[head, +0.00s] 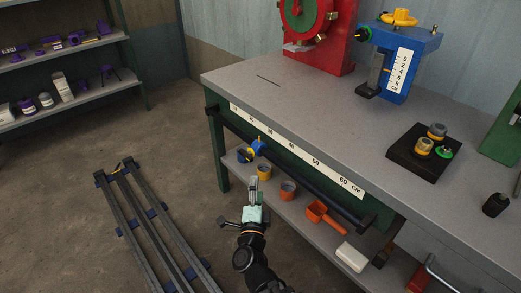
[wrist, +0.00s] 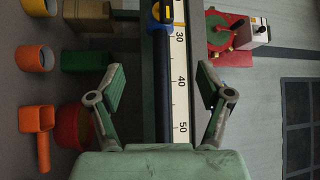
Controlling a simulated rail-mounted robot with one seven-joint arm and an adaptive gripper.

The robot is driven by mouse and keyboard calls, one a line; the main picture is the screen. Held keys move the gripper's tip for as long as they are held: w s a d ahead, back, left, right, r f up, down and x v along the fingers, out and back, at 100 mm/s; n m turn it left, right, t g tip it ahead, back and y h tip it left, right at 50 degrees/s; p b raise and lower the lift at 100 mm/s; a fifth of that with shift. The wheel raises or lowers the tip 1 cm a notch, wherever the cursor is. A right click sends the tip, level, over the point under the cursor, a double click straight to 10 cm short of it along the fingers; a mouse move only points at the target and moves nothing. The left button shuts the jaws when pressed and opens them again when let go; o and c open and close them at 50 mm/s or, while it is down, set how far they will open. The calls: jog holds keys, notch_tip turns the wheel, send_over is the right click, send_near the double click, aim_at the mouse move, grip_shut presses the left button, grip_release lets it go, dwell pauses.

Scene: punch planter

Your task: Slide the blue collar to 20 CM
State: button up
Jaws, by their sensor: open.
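The blue collar (head: 258,148) sits on the dark rod (head: 309,184) along the bench front, below the white CM scale (head: 291,145). In the wrist view the collar (wrist: 162,13) is at the top edge, partly cut off, with a yellow mark beside the 30 label. My gripper (head: 241,203) is in front of the rod, apart from the collar. In the wrist view my gripper (wrist: 160,80) is open and empty, its fingers on either side of the rod and scale near 40. Whether the rod is between the fingers in depth is unclear.
The lower shelf holds an orange cup (head: 288,190), an orange scoop (head: 320,214) and a white block (head: 352,257). A red machine (head: 325,40) and a blue gauge (head: 405,50) stand on the bench. Rails (head: 150,235) lie on the floor at left.

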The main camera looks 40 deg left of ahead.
aim_at(260, 153)
jog(key=b+x, duration=0.2)
jog(key=x, duration=1.4)
jog(key=shift+w+a+b, duration=0.2)
jog(key=shift+w+b, duration=0.1)
